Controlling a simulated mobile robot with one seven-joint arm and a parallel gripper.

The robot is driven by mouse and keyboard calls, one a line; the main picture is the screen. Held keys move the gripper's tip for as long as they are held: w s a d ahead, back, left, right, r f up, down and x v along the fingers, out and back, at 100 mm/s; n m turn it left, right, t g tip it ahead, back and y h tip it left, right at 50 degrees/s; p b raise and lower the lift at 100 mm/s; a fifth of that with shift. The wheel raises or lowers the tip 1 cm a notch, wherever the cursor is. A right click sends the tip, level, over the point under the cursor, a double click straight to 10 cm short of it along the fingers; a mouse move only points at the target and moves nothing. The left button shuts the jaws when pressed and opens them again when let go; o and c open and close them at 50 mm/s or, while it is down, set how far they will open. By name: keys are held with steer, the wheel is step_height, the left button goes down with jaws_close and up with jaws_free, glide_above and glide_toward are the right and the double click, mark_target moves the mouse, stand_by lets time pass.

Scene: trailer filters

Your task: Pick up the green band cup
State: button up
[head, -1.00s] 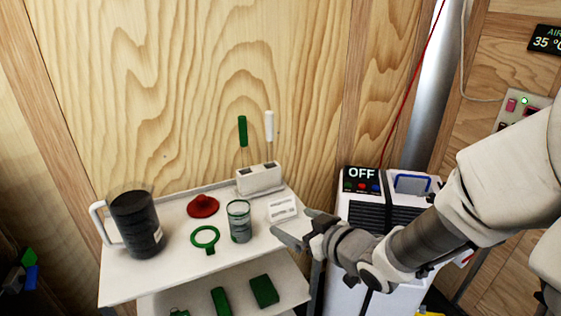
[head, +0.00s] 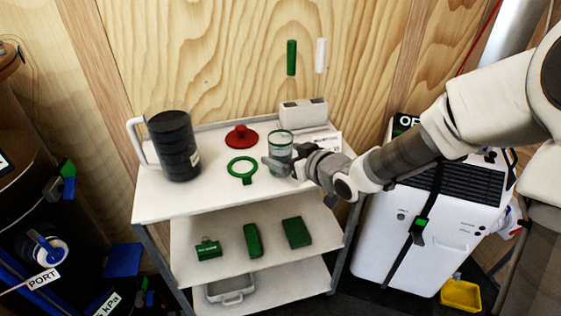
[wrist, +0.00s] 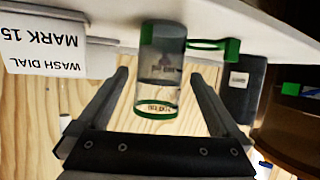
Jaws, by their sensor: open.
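The green band cup (head: 280,146) is a clear cup with green rings, standing upright on the cart's top shelf (head: 190,201). In the wrist view the cup (wrist: 160,70) appears upside down, between the two fingers of my gripper (wrist: 163,88). My gripper (head: 277,167) is open at the cup's front right in the head view. Its fingers show a gap on both sides of the cup, and I cannot tell whether either one touches it. The fingers partly hide the cup's lower part in the head view.
A green ring with a handle (head: 242,168) lies just left of the cup. A white holder (head: 303,112) with green and white handles is behind. A white card (wrist: 58,45) reads WASH DIAL.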

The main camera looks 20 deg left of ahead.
mark_target(276, 152)
steer(key=b+x, duration=0.2)
steer(key=x, duration=0.3)
steer(key=shift+s+d+f, duration=0.1)
steer(key=shift+w+a+b, duration=0.25)
steer(key=shift+b, duration=0.05)
steer(key=shift+c, duration=0.2)
steer(key=c, duration=1.4)
steer(key=shift+c, duration=0.6)
